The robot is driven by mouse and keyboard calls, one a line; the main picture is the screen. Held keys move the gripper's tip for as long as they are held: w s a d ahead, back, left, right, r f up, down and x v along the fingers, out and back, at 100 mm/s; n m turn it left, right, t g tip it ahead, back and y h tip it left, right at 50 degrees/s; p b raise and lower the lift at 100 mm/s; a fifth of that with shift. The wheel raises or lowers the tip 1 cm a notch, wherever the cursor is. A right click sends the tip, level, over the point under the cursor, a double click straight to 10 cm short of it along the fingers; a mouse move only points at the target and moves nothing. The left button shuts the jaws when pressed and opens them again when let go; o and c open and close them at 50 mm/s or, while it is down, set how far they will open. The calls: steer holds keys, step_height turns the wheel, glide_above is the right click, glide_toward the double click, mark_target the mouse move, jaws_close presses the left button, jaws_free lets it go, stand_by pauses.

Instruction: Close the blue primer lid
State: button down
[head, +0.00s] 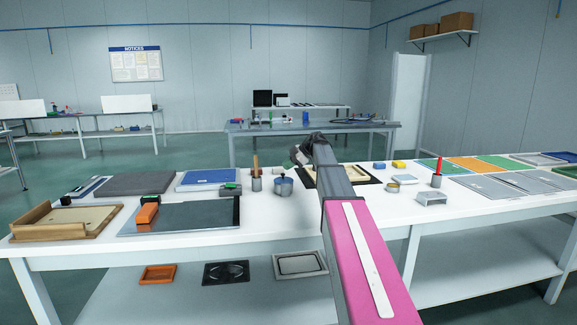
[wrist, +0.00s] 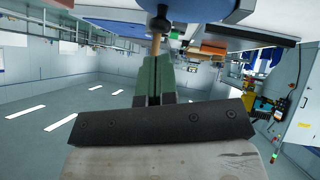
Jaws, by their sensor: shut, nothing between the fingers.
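A grey metal tin (head: 284,188) stands on the white bench left of my arm. A blue lid (head: 283,179) with a small dark knob shows at its top; I cannot tell whether it sits flush. In the wrist view the blue lid (wrist: 205,8) fills the top edge, with its black knob (wrist: 160,18) just beyond my fingertips. My gripper (head: 297,155) is above and slightly right of the tin in the head view. Its green fingers (wrist: 155,62) are together and empty, apparently apart from the knob.
A cup with a wooden-handled tool (head: 256,184) stands close left of the tin. An orange block (head: 147,214) rests on a grey plate (head: 205,217) at left.

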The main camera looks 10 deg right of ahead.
steer(key=shift+w+f, duration=0.95)
steer(key=shift+f, duration=0.15)
steer(key=shift+f, duration=0.1)
steer(key=shift+w+d, duration=0.1)
